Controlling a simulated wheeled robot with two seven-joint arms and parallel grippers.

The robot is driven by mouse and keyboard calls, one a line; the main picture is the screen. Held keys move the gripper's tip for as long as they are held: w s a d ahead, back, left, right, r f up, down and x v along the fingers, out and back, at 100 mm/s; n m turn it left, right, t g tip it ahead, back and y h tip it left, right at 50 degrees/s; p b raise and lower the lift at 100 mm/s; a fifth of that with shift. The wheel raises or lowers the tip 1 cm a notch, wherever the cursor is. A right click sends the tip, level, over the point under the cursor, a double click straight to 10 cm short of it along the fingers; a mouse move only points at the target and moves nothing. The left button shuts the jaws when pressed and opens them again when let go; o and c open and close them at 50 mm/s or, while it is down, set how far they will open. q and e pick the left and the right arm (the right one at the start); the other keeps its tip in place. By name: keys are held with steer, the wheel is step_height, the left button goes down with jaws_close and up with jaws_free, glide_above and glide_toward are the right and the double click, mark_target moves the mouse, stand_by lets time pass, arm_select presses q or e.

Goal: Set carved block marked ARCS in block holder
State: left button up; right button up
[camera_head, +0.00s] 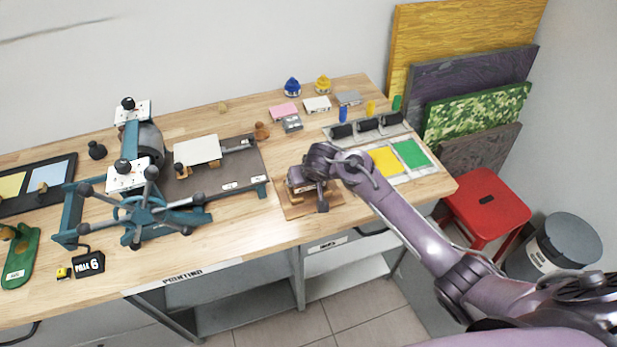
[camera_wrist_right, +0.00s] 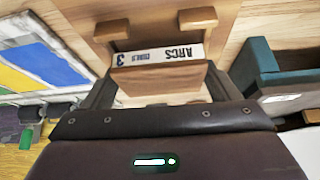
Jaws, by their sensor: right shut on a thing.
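The carved block marked ARCS (camera_wrist_right: 160,80) is wooden, with a white strip reading ARCS and a 3 in the right wrist view. My right gripper (camera_wrist_right: 158,92) is shut on it, with one dark finger at each side. The wooden block holder (camera_wrist_right: 150,12) lies right beyond the block, and two light wooden stops stand near the label. In the head view the holder (camera_head: 292,211) is a flat wooden base near the table's front edge, with my right gripper (camera_head: 310,196) over it. The gripper hides most of the block there. I cannot tell whether the block is fully seated. My left gripper is out of view.
A teal printing press (camera_head: 140,215) stands left of the holder, its bed edge close by. To the right lie yellow and green ink slabs (camera_head: 411,153) and a grey rack of rollers (camera_head: 367,125). Small blocks and pots stand behind. A red stool (camera_head: 487,203) is beyond the table's right end.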

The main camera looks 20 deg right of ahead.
steer(key=shift+s+p, duration=0.25)
steer(key=shift+p, duration=0.05)
stand_by(0.6)
steer(key=shift+f, duration=0.1)
stand_by(0.5)
steer(key=shift+f, duration=0.75)
stand_by(0.5)
